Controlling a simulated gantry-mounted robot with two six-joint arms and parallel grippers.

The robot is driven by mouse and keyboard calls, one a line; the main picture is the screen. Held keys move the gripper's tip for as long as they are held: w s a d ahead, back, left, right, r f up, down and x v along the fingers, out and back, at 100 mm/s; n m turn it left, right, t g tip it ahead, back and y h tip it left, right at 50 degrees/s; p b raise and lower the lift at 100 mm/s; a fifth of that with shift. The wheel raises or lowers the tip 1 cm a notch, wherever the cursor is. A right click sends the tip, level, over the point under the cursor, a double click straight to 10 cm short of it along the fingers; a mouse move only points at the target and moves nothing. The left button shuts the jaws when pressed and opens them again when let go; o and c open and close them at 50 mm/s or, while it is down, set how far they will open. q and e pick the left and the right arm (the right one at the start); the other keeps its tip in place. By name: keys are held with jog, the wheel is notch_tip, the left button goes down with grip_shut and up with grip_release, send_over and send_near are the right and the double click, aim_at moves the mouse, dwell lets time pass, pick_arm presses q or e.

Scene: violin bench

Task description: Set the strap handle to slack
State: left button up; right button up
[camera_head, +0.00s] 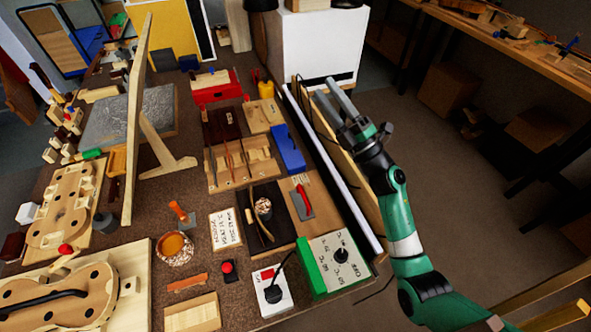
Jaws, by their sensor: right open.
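I cannot tell for certain which part is the strap handle, as the labels are too small to read. A green-sided box (312,268) with a white, lettered top stands at the front right edge of the bench, and a dark knob (341,255) sits on that top. Left of it is a white plate (268,302) with a dark lever and a red patch. A red-handled tool (303,199) lies on a board behind them. My right gripper (325,88) is open and empty beyond the bench's right edge, well behind the box, touching neither. My left gripper is out of view.
Violin bodies (58,300) lie at the left. A tall wooden panel (137,110) stands on the bench. A cup (174,248), a blue block (288,150) and a red box (215,88) crowd the middle. A long white bar (335,165) runs along the right edge.

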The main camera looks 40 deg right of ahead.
notch_tip(320, 180, down, 22)
jog(key=s+n+g+y, duration=0.2)
jog(key=n+g+y, duration=0.15)
jog(key=g, duration=0.25)
jog(key=n+g+y, duration=0.2)
jog(key=g, duration=0.2)
send_near(295, 199)
jog(key=r, duration=0.1)
jog(key=s+r, duration=0.1)
jog(key=r, duration=0.2)
jog(key=shift+s+d+b, duration=0.15)
jog(key=shift+s+b, duration=0.15)
jog(key=shift+b, duration=0.05)
jog(key=b+x, duration=0.5)
jog(key=x, duration=0.6)
jog(key=shift+d, duration=0.2)
jog(key=shift+w+a+r+b, duration=0.1)
jog(key=shift+w+a+b, duration=0.05)
jog(key=shift+w+b, duration=0.25)
grip_shut()
